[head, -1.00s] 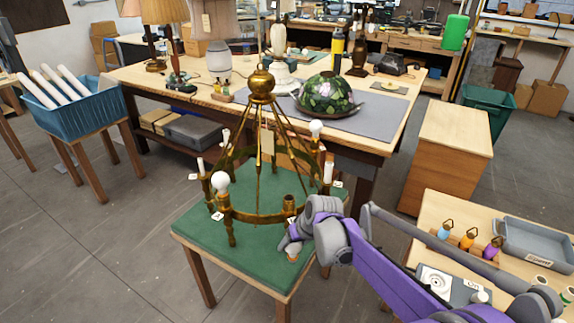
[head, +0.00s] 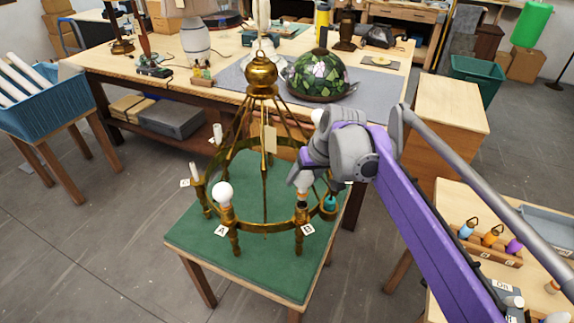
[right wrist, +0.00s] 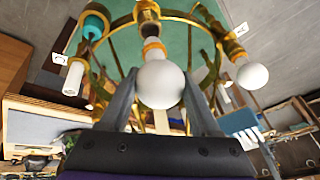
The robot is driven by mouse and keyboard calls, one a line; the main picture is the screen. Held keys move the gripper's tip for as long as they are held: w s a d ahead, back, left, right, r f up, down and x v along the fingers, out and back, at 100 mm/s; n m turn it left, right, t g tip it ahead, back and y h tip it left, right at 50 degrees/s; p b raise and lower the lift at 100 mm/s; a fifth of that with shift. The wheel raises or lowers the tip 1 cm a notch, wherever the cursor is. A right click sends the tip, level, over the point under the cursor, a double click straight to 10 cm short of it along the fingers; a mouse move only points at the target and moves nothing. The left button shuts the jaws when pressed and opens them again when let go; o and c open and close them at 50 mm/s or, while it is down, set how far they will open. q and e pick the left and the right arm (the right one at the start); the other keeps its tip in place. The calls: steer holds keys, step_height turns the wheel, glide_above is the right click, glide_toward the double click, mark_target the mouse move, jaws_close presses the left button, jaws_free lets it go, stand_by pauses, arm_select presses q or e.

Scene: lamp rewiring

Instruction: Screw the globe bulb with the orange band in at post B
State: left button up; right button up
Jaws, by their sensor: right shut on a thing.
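The brass chandelier (head: 262,228) stands on a green-topped table. Post B (head: 300,222), marked by a tag B (head: 308,229), is at its front right. The white globe bulb with the orange band (right wrist: 160,84) is between the fingers of my right gripper (right wrist: 160,100), which is shut on it. In the head view, my right gripper (head: 302,183) is above post B, with the bulb upright and mostly hidden by it. My left gripper is not in view.
Another globe bulb (head: 223,193) stands at post A, left of post B. A post with a teal part (head: 329,203) is close on the right. A side table at right holds small colored bottles (head: 491,236). A workbench with a green glass shade (head: 317,75) is behind.

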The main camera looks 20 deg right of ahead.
steer(key=shift+w+f, duration=0.1)
steer(key=shift+w, duration=0.2)
steer(key=shift+s+f+b, duration=0.35)
steer(key=shift+s, duration=0.05)
steer(key=shift+f, duration=0.25)
steer(key=shift+w+f+b, duration=0.1)
steer(key=shift+f+b, duration=0.85)
steer(key=shift+f, duration=0.45)
steer(key=shift+f, duration=0.15)
